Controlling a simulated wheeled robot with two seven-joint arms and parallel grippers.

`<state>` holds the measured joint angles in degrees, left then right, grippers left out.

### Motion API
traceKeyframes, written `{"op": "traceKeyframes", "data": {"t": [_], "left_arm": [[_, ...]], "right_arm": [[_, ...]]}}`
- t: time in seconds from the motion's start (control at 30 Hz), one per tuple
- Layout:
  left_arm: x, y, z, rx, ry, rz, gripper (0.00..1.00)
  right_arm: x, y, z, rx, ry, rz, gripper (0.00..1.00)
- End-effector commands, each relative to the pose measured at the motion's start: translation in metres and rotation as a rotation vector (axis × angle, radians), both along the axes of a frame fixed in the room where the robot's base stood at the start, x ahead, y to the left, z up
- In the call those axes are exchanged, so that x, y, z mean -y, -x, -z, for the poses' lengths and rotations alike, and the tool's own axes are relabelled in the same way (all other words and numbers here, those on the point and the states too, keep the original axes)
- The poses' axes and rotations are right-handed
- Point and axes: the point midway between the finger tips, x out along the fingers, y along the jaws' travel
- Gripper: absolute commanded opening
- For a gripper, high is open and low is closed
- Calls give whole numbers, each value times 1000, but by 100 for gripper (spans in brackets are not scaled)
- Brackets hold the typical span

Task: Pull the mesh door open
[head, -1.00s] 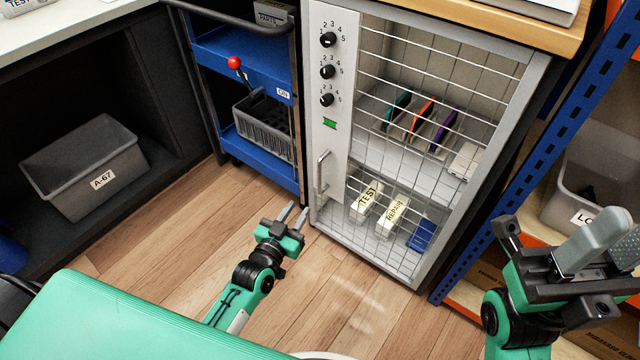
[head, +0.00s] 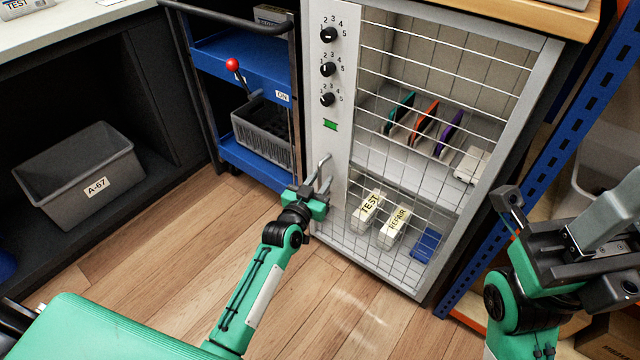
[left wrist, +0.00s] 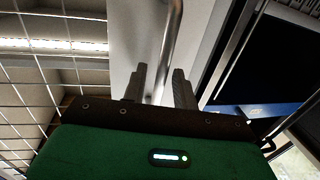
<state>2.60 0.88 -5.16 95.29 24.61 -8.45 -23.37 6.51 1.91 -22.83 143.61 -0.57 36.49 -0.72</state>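The mesh door (head: 440,100) of the grey cabinet is closed, with a metal bar handle (head: 325,168) on the lower left panel. My left gripper (head: 318,184) is at the handle, its fingers pointing at it. In the left wrist view the handle bar (left wrist: 170,45) runs down between the two finger tips (left wrist: 158,85), which stand apart on either side of it. Whether the fingers touch the bar is not clear. My right gripper (head: 590,225) is at the right edge, away from the door; its fingers appear close together, but the gap is hard to see.
The cabinet holds phones in a rack, white TEST (head: 367,210) and REPAIR (head: 393,228) boxes and a blue item (head: 428,243). A blue cart (head: 255,165) stands close on the left, a blue shelf post (head: 560,150) on the right. Wooden floor in front is free.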

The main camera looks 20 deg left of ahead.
Motion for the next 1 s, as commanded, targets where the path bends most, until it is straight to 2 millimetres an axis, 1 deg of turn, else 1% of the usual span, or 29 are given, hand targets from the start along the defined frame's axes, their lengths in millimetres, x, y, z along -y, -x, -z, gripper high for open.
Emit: {"op": "traceKeyframes", "data": {"t": [0.1,0.33,0.37,0.4,0.47,0.5,0.8,0.97,1.0], "left_arm": [[0,-3,0,-1,0,0,29],[0,-3,0,-1,0,0,29],[0,-3,0,-1,0,0,23],[0,-3,0,-1,0,0,15],[0,-3,0,-1,0,0,3],[0,-3,0,-1,0,0,0],[0,-1,-1,-1,0,-3,0],[-4,6,-2,-3,0,-19,0],[-6,9,-2,-4,-1,-26,0]], "right_arm": [[-1,0,0,2,0,-2,36],[-1,0,-1,2,1,-3,36],[-1,0,-1,2,1,-3,36],[-1,0,-1,2,1,-3,36],[-1,0,-1,2,1,-3,36],[-1,0,-1,2,1,-3,36],[-1,1,-3,5,0,-2,36],[2,1,-8,4,-6,4,36],[5,-1,-4,-15,-6,17,36]]}}
